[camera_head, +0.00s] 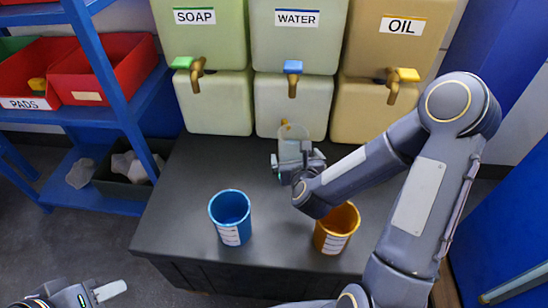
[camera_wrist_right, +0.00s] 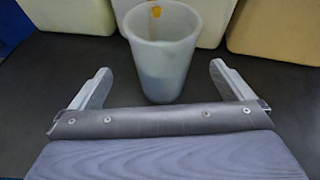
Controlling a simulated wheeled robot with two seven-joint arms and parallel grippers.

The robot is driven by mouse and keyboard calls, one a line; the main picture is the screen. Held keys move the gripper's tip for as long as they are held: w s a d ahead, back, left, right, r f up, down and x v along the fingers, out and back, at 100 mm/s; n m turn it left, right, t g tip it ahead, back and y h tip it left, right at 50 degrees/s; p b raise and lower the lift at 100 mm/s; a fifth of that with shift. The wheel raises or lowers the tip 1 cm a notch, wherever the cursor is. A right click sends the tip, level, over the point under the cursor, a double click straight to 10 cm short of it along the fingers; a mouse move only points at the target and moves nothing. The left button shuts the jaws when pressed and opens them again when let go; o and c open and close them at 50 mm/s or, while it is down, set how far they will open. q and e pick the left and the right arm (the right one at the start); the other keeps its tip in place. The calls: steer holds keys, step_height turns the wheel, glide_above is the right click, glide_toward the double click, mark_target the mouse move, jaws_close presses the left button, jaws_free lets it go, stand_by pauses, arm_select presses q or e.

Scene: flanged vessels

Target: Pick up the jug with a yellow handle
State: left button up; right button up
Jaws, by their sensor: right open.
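The jug (camera_head: 291,132) is a translucent pale vessel standing upright on the dark table, in front of the water tank. A small yellow part, likely its handle, shows at its far rim. In the right wrist view the jug (camera_wrist_right: 163,60) stands straight ahead, between the lines of the two fingers. My right gripper (camera_wrist_right: 160,72) is open, with a finger to either side and visible gaps to the jug. In the head view the right gripper (camera_head: 297,160) partly hides the jug's lower part. My left gripper (camera_head: 108,291) is at the bottom left, away from the table; its jaws are unclear.
A blue cup (camera_head: 230,217) and an orange cup (camera_head: 337,228) stand near the table's front edge (camera_head: 270,254). Soap (camera_head: 200,40), water (camera_head: 297,40) and oil (camera_head: 397,40) tanks with taps line the back. A blue shelf (camera_head: 107,62) with red bins stands left.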

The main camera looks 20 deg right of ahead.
steer(key=shift+w+f+m, duration=0.2)
steer(key=shift+f+m, duration=0.2)
steer(key=shift+f, duration=0.05)
steer(key=shift+w+d+f, duration=0.1)
steer(key=shift+w, duration=0.25)
steer(key=x, duration=0.3)
steer(key=f+b+x, duration=0.1)
steer(key=x, duration=0.2)
steer(key=shift+d, duration=0.25)
steer(key=shift+w, duration=0.1)
steer(key=c, duration=1.2)
